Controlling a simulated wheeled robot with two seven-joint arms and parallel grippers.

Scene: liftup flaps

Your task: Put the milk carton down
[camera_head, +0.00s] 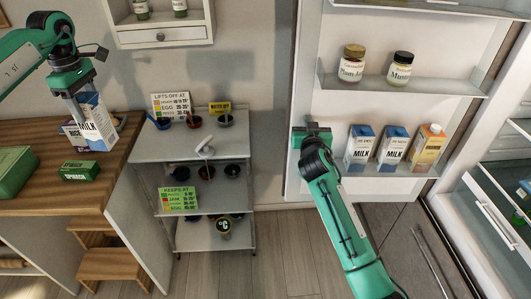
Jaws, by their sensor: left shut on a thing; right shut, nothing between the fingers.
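The milk carton (97,124), white and blue with "MILK" on its front, is at the left over the right part of the wooden counter (55,200). It is slightly tilted. My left gripper (78,97) comes down from above and is shut on the carton's upper part. I cannot tell whether the carton's base touches the counter. My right gripper (312,132) is shut and empty, in front of the left edge of the open fridge door (308,85).
A green spinach box (80,170), a larger green box (14,172) and a partly hidden carton (73,134) stand on the counter. A grey shelf (168,146) holds signs and small pots. The door holds two milk cartons (360,148) (392,149), an orange carton (427,148) and jars (351,65).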

